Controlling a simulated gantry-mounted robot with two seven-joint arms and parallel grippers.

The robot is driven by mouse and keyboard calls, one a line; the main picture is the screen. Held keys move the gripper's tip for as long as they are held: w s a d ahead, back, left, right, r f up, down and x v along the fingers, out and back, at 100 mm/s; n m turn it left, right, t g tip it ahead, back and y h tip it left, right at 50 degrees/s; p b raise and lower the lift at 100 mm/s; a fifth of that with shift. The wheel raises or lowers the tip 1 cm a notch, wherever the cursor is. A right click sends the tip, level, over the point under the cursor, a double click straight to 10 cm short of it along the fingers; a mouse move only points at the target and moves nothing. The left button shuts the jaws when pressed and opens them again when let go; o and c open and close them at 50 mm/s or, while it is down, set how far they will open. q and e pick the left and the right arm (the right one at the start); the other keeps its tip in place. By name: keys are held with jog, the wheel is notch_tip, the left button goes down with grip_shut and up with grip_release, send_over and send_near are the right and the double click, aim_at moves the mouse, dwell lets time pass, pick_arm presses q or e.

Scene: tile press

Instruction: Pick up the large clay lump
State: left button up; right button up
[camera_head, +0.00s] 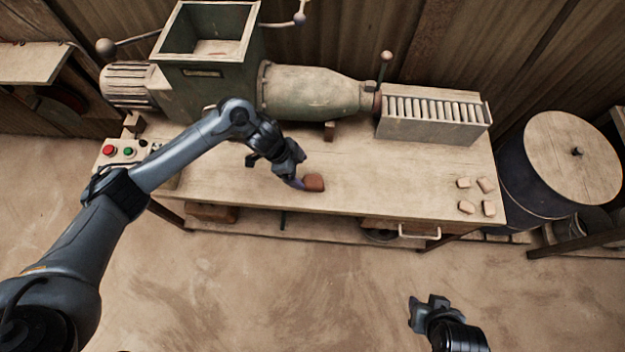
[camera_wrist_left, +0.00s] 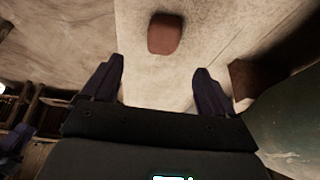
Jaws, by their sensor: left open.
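The large clay lump (camera_head: 314,183) is a reddish-brown block on the wooden bench top (camera_head: 385,178), near the bench's front edge. My left gripper (camera_head: 300,184) is beside it, on its left in the head view. In the left wrist view the lump (camera_wrist_left: 165,34) lies beyond the open fingertips of my left gripper (camera_wrist_left: 160,78), roughly in line with the gap between them. Nothing is between the fingers. My right gripper (camera_head: 428,306) is in front of the bench, far from the lump; its finger gap is not clear.
A green press machine (camera_head: 310,93) with a hopper stands behind the lump. A slotted roller box (camera_head: 432,128) is at the bench's right rear. Several small pale blocks (camera_head: 466,207) lie at the right end. A lidded drum (camera_head: 575,150) stands right of the bench. The middle bench top is clear.

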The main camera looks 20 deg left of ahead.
aim_at(311, 181)
pick_arm(q)
jog(key=shift+a+b+x, duration=0.25)
jog(key=shift+b+x, duration=0.15)
jog(key=shift+x, duration=0.9)
jog(key=shift+a+b+x, duration=0.2)
jog(key=shift+b+x, duration=0.15)
jog(key=shift+x, duration=0.95)
jog(key=shift+b+x, duration=0.75)
jog(key=shift+x, duration=1.8)
jog(key=c, duration=1.3)
jog(key=shift+o, duration=0.2)
jog(key=shift+r, duration=0.1)
